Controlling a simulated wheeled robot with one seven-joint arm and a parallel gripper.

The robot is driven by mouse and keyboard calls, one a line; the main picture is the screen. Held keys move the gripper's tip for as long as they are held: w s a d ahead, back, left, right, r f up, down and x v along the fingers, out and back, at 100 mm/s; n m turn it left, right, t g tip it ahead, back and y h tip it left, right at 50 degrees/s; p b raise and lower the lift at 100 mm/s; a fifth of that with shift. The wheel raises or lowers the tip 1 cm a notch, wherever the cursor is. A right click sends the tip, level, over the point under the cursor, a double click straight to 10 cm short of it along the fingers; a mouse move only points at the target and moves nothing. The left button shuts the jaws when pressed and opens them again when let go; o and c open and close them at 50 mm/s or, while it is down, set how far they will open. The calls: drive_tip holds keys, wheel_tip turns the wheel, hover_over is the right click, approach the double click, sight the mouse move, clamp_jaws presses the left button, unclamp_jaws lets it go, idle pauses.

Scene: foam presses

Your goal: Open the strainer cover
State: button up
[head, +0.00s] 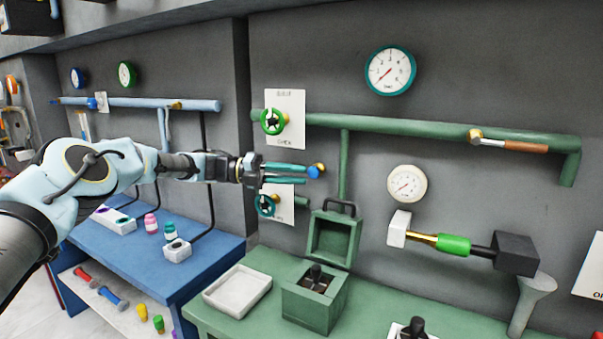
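A green box (302,309) stands on the green bench, with a black knob (316,273) visible inside its open top. A green hollow cover (335,238) with a dark handle (341,208) on its upper edge stands upright behind the box, its inside facing forward. It looks like the strainer cover, swung open. My gripper (307,174) is up and to the left of the cover, level and pointing right. Its two teal fingers are apart.
A green handwheel (273,121) and a teal one (265,205) are on the wall near my gripper. A white tray (238,291) lies left of the box. A green pipe (400,126) runs along the wall. A blue table (130,254) stands to the left.

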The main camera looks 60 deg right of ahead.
drive_tip(key=shift+w+a+r+p, duration=0.15)
drive_tip(key=shift+w+p, duration=0.2)
drive_tip(key=shift+w, duration=0.2)
drive_tip(key=shift+w+a+r+p, duration=0.15)
drive_tip(key=shift+w+p, duration=0.15)
drive_tip(key=shift+w, duration=0.25)
